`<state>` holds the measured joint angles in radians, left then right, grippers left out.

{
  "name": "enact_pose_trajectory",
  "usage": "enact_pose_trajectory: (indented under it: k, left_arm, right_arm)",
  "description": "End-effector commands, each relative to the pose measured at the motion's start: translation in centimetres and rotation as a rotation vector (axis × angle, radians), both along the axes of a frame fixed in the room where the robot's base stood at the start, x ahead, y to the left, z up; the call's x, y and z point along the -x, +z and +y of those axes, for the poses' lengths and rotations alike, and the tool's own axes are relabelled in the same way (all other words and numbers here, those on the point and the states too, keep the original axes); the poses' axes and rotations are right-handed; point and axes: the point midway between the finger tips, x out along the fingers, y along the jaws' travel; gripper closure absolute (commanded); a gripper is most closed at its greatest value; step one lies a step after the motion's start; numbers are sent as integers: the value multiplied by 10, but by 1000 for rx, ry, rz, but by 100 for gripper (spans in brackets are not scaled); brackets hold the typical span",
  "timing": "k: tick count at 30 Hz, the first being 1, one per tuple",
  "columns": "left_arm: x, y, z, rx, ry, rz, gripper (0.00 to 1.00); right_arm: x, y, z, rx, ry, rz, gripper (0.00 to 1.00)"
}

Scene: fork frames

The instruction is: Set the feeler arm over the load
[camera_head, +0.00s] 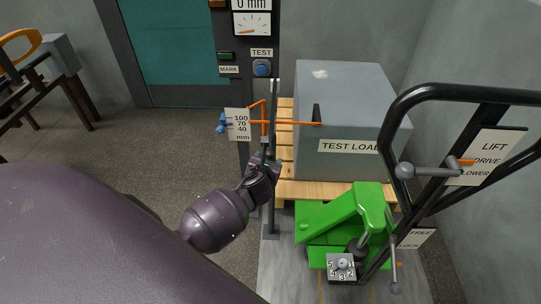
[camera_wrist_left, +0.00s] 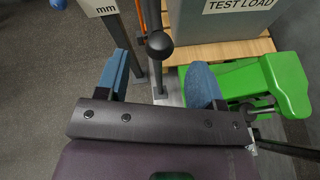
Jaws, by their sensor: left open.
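The orange feeler arm (camera_head: 285,122) sticks out to the right from a dark upright post (camera_head: 274,200). Its dark end plate overlaps the left part of the grey box marked TEST LOAD (camera_head: 340,100); I cannot tell whether it touches. My left gripper (camera_head: 267,162) is at the post, below the feeler arm. In the left wrist view the open blue fingers (camera_wrist_left: 160,68) stand either side of a black ball knob (camera_wrist_left: 159,46), with no visible contact. An orange strip of the feeler mechanism (camera_wrist_left: 153,14) shows behind it. My right gripper is out of view.
A white mm scale plate (camera_head: 238,124) with a blue knob (camera_head: 221,124) stands left of the post. The load rests on a wooden pallet (camera_head: 310,190) before a green lift truck (camera_head: 345,215) with a black handle frame (camera_head: 400,103).

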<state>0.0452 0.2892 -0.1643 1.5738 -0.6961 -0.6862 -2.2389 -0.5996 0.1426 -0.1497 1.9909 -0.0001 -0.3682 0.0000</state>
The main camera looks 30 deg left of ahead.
Motion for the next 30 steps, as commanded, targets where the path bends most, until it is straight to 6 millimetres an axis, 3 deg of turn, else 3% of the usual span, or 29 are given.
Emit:
enact_pose_trajectory:
  k: [9, 23, 30]
  left_arm:
    - [-39, -19, 17, 3, 0, 1, 38]
    - [-48, -21, 22, 3, 0, -1, 38]
    - [-48, -21, 22, 3, 0, -1, 72]
  right_arm:
    - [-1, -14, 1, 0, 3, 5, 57]
    - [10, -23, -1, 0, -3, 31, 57]
    - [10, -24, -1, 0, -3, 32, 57]
